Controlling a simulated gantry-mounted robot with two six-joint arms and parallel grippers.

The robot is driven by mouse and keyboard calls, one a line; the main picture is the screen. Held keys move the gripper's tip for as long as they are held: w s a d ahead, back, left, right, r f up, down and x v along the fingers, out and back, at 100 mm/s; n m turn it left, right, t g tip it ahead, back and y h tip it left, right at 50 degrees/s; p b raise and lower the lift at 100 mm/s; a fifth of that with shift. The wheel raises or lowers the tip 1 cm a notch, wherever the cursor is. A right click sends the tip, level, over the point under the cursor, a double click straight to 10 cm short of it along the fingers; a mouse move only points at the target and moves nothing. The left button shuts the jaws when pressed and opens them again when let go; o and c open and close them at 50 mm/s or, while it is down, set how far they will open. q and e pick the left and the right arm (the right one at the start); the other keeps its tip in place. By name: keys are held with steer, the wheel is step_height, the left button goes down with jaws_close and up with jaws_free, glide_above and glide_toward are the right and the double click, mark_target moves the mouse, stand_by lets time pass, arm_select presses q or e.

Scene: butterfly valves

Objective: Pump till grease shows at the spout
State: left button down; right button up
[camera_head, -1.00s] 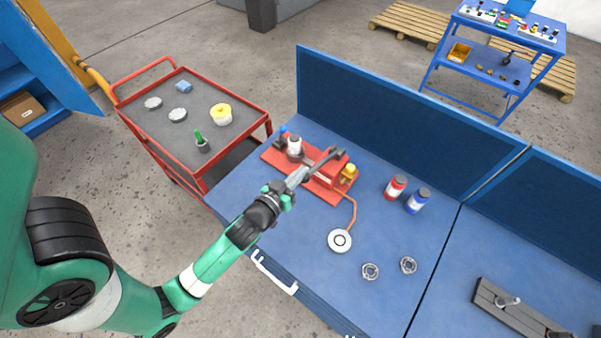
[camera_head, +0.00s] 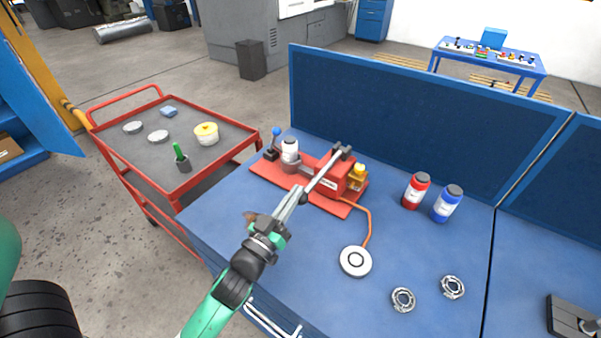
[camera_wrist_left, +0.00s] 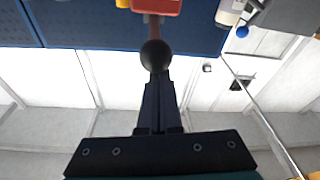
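The grease pump is a red block (camera_head: 331,176) on a red base plate (camera_head: 270,172), with a lever (camera_head: 326,172) that slants down to the left and ends in a dark ball knob (camera_head: 303,199). My left gripper (camera_head: 298,194) is at the knob. In the left wrist view the black knob (camera_wrist_left: 155,55) sits right at the fingertips; the fingers look close together, and I cannot tell whether they press it or only touch it. An orange hose (camera_head: 369,222) runs to a white round spout piece (camera_head: 356,261). No grease is discernible on it. My right gripper is out of view.
A white bottle (camera_head: 290,151) and a yellow-capped part (camera_head: 357,176) stand on the pump base. Red (camera_head: 416,191) and blue (camera_head: 447,204) bottles and two metal rings (camera_head: 403,299) are to the right. A blue panel (camera_head: 400,120) closes the back. A red cart (camera_head: 187,206) stands left.

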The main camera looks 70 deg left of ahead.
arm_select(q)
steer(key=shift+f+b, duration=0.35)
steer(key=shift+f, duration=0.15)
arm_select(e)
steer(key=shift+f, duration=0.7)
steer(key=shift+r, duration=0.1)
arm_select(q)
step_height(320, 180, up, 4)
steer(key=p, duration=0.4)
steer(key=r+b+v, duration=0.1)
steer(key=b+v, duration=0.2)
steer(key=v, duration=0.6)
steer(key=shift+s+a, duration=0.2)
steer(key=shift+s, duration=0.15)
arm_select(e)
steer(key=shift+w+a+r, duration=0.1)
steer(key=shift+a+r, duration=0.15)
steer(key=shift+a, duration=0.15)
